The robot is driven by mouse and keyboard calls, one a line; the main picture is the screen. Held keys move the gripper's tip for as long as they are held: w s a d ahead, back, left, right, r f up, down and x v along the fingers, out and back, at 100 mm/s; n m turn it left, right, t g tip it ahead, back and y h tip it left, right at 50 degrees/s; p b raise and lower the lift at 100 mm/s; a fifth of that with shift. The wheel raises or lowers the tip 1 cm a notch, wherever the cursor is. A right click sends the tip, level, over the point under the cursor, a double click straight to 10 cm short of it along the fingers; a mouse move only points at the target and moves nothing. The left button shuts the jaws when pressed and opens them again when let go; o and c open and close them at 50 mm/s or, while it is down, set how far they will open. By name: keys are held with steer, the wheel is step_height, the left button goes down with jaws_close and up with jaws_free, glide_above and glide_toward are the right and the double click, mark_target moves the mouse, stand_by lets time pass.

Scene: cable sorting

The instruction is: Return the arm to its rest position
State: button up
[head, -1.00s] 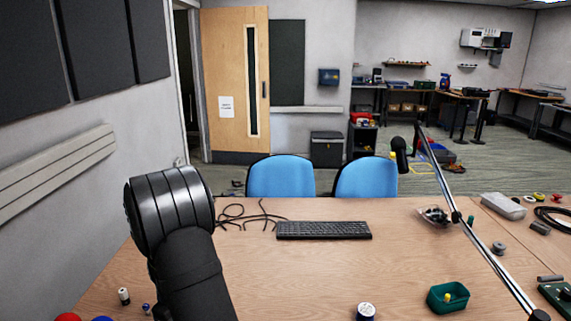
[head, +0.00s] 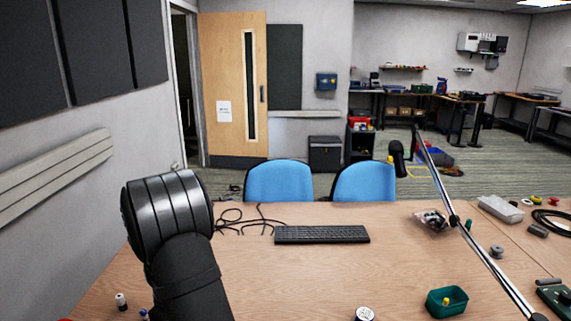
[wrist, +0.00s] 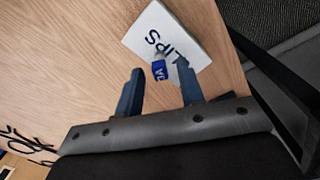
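My gripper (wrist: 160,68) shows in the wrist view with its two blue-grey fingers apart, above the wooden table. The gap between the fingers looks empty. A small blue and white cylinder (wrist: 160,70), marked like an AA battery, lies beyond the fingertips, by a white card (wrist: 193,38) with black letters, partly hidden by the right finger. In the head view my dark arm link stands upright at the left. My gripper itself does not show there.
The table (head: 300,275) has black cables (head: 240,222), a keyboard (head: 322,234) and a green bin (head: 447,302). A lamp arm (head: 490,263) slants across the right side. Blue chairs (head: 279,181) stand behind. The table's middle is mostly clear.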

steer(key=shift+f, duration=0.95)
step_height(320, 180, up, 12)
step_height(320, 180, down, 12)
step_height(320, 180, up, 4)
steer(key=shift+f, duration=0.1)
steer(key=d+r, duration=0.7)
steer(key=d, duration=0.4)
steer(key=a+f, duration=0.4)
steer(key=a, duration=0.4)
steer(key=a+f+n, duration=0.1)
steer(key=a+f, duration=0.4)
steer(key=a, duration=0.4)
steer(key=a+f+n, duration=0.1)
steer(key=a+f, duration=0.4)
steer(key=a, duration=0.3)
steer(key=shift+w+a+f, duration=0.15)
steer(key=shift+w, duration=0.2)
steer(key=shift+f, duration=0.4)
